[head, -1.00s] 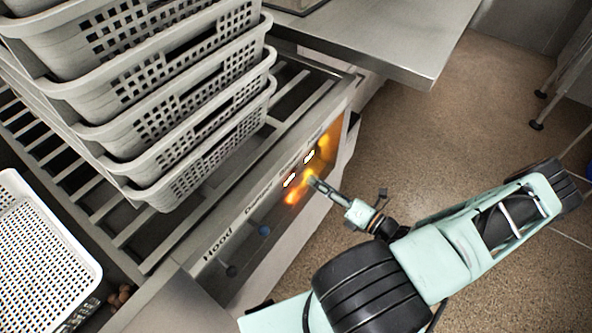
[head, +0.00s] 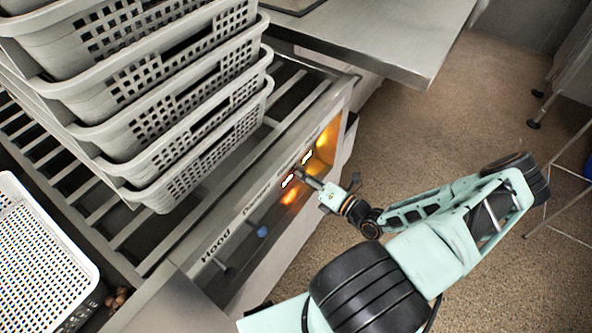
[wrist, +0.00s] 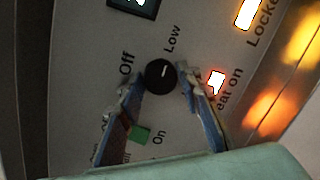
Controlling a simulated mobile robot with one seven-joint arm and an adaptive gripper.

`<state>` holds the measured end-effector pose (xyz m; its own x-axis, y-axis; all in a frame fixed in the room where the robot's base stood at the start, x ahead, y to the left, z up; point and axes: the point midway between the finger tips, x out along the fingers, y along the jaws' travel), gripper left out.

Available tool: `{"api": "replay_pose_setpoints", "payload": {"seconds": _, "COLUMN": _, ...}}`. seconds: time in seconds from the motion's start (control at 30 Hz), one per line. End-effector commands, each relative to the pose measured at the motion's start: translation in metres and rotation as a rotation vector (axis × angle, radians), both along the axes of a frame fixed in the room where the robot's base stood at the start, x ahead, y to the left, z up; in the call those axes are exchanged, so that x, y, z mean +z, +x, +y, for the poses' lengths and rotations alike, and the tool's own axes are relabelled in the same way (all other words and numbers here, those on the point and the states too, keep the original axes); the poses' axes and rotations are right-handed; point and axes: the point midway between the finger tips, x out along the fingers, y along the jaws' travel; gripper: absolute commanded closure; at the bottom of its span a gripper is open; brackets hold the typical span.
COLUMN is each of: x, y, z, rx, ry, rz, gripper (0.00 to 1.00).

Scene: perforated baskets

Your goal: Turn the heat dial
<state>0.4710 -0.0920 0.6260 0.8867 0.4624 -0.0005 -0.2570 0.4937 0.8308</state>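The heat dial is a small round black knob (wrist: 161,76) with a white pointer mark, on a grey panel. The mark points roughly toward the word "Low". My gripper (wrist: 157,82) is open in the wrist view, with one fingertip on each side of the dial; I cannot tell if either touches it. In the head view my gripper (head: 302,176) is at the panel beside the glowing lights, and it hides the dial there.
The panel (head: 228,240) has a blue knob (head: 262,232), lit indicators and a green switch (wrist: 139,134). Stacked perforated baskets (head: 200,160) stand on the slatted top behind it. A white basket (head: 85,260) is at left.

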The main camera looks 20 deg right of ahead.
Motion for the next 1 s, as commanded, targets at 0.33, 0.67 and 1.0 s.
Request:
{"api": "replay_pose_setpoints", "payload": {"seconds": 0.33, "x": 0.0001, "y": -0.0002, "z": -0.0002, "rx": 0.0, "ry": -0.003, "rz": -0.001, "gripper": 0.95}}
{"api": "replay_pose_setpoints", "payload": {"seconds": 0.67, "x": 0.0004, "y": -0.0001, "z": -0.0005, "rx": -0.001, "ry": -0.089, "rz": -0.059, "gripper": 0.95}}
{"api": "replay_pose_setpoints", "payload": {"seconds": 1.0, "x": -0.0003, "y": -0.0001, "z": -0.0003, "rx": 0.0, "ry": -0.328, "rz": -0.219, "gripper": 0.95}}
